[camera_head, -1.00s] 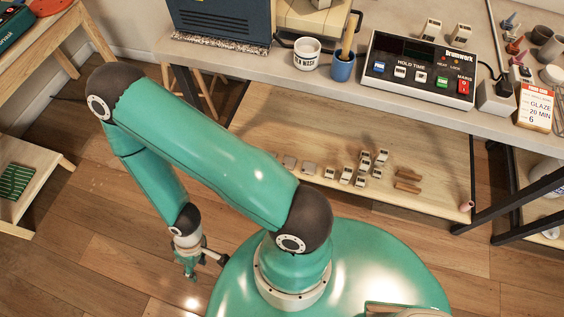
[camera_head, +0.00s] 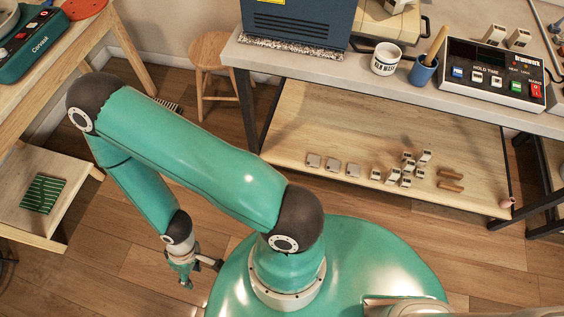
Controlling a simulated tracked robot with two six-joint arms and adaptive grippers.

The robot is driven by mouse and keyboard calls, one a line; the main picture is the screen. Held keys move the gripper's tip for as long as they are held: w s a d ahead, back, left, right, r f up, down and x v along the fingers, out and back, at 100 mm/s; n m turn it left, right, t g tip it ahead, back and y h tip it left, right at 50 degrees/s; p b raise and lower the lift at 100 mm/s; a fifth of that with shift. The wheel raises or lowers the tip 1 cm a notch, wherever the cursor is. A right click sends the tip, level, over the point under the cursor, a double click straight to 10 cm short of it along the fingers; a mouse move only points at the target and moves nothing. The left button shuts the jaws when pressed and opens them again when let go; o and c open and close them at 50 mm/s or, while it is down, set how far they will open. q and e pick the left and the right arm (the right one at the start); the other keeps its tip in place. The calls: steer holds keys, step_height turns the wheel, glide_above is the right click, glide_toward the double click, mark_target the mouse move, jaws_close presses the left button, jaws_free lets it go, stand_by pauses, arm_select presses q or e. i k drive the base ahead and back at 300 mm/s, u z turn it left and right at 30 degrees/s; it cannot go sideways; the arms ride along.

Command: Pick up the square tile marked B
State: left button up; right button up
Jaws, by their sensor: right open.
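Several small squarish pieces lie on the low wooden shelf under the bench. Three flat grey square tiles are in a row at its left: a left one (camera_head: 313,160), a middle one (camera_head: 332,165) and a right one (camera_head: 352,170). No letter can be read on any of them, so I cannot tell which is B. My right gripper (camera_head: 187,277) hangs at the end of the green arm, left of my round green base. It is open and empty above the floor, well apart from the tiles. My left gripper is not in view.
The low shelf (camera_head: 290,120) also holds several small pale blocks (camera_head: 405,170) and brown sticks (camera_head: 450,180). Above it, the grey bench (camera_head: 340,70) carries a mug, a blue cup and a control box. A wooden stool (camera_head: 208,50) stands behind.

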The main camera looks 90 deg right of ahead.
mark_target(333, 166)
steer(key=u, duration=0.05)
steer(key=i, duration=1.4)
steer(key=z, duration=1.85)
steer(key=i, duration=0.2)
steer(key=z, duration=1.45)
steer(key=k, duration=0.45)
steer(key=z, duration=0.6)
steer(key=i, duration=1.45)
steer(key=u, duration=0.35)
